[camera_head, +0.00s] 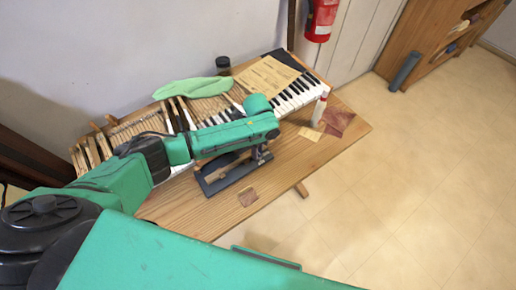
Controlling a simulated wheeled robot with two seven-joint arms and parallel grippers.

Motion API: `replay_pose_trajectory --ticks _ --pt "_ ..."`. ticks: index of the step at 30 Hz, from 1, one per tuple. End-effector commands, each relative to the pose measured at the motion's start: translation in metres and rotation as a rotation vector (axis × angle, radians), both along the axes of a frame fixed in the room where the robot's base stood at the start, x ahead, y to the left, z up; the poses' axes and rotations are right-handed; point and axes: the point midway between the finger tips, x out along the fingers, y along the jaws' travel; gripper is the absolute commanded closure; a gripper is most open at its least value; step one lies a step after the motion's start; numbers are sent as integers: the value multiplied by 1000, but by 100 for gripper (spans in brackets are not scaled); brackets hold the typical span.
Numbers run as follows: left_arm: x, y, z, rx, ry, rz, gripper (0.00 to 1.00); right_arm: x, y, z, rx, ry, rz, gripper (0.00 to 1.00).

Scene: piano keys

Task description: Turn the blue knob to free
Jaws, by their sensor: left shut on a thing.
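A dark-based fixture (216,188) with a wooden piece in it stands on the wooden table (331,158), in front of the piano keys. My left arm reaches over the keys from the left. My left gripper (262,158) points down at the right end of this fixture and is shut on a small part there. I cannot make out a blue knob on the fixture; the gripper and forearm cover much of that end. My right gripper is not in view.
Piano keys (290,99) run along the table's back. A green cloth (192,89), a dark jar (223,65) and a paper sheet (268,76) lie behind. A white bottle (319,110) stands at the right.

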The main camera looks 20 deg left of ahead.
Motion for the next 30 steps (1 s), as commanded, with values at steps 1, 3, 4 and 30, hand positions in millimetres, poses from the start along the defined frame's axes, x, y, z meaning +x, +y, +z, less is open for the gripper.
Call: replay_pose_trajectory --ticks 1,3,4,30 --pt "2 0 2 -1 -6 -16 100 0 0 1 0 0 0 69" --pt "2 0 2 -2 -6 -36 100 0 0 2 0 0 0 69" --pt "2 0 2 -2 -6 -43 100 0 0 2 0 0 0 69" --pt "1 0 1 0 -3 -67 35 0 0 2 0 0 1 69"
